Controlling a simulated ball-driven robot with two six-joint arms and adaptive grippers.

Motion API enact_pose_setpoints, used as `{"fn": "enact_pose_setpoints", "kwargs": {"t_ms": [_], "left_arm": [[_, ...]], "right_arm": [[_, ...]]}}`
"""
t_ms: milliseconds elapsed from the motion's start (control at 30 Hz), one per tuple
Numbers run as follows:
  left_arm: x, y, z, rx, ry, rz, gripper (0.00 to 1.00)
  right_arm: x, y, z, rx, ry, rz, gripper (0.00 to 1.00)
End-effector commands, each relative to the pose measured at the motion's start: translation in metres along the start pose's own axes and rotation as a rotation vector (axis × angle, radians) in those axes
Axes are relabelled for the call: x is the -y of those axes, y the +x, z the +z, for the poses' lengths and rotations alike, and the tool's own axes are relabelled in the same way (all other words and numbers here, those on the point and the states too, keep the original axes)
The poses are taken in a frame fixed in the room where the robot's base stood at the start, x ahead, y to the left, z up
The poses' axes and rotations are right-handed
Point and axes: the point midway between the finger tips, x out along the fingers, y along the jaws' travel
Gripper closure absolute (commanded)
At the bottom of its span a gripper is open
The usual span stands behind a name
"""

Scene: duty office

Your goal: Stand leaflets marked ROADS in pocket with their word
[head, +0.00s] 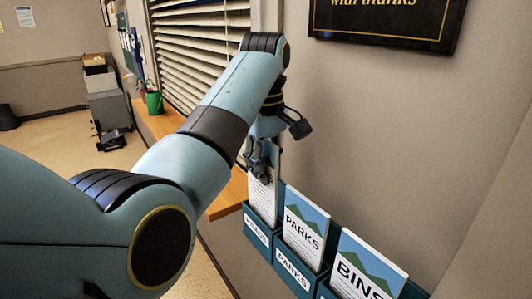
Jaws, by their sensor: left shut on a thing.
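My left gripper (262,165) is shut on a white leaflet (264,198) at the leaflet's upper part. The gripper hides the leaflet's top, so its heading word cannot be read. The leaflet stands upright, with its lower end behind the front of the leftmost teal pocket (249,222). That pocket's white label is small and slanted; it seems to read ROADS. A PARKS leaflet (304,226) stands in the middle pocket labelled PARKS (291,272). A BINS leaflet (362,268) stands in the right pocket, whose label is cut off. My right gripper is out of view.
The pockets hang on a beige wall below a black plaque (387,20). A wooden sill (228,193) runs under the window blinds (200,45), with a green pot (154,102) on it. Grey cabinets and a bin (8,117) stand at the back left.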

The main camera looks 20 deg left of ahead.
Motion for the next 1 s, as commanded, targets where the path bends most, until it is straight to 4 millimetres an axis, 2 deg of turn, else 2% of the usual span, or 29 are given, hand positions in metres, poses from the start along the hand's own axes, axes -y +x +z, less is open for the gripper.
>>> {"fn": "enact_pose_setpoints", "kwargs": {"t_ms": [167,500,967,1000], "left_arm": [[0.005,0.016,0.005,0.002,-0.003,-0.001,1.0],[0.009,0.041,0.002,0.0,-0.001,-0.001,1.0],[0.009,0.046,0.001,0.001,0.001,0.0,1.0],[0.009,0.046,0.001,0.001,0.0,0.0,0.89]], "right_arm": [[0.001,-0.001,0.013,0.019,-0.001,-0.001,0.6],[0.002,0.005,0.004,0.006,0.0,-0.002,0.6],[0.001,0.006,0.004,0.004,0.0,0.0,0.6],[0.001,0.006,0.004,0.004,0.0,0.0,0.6]]}}
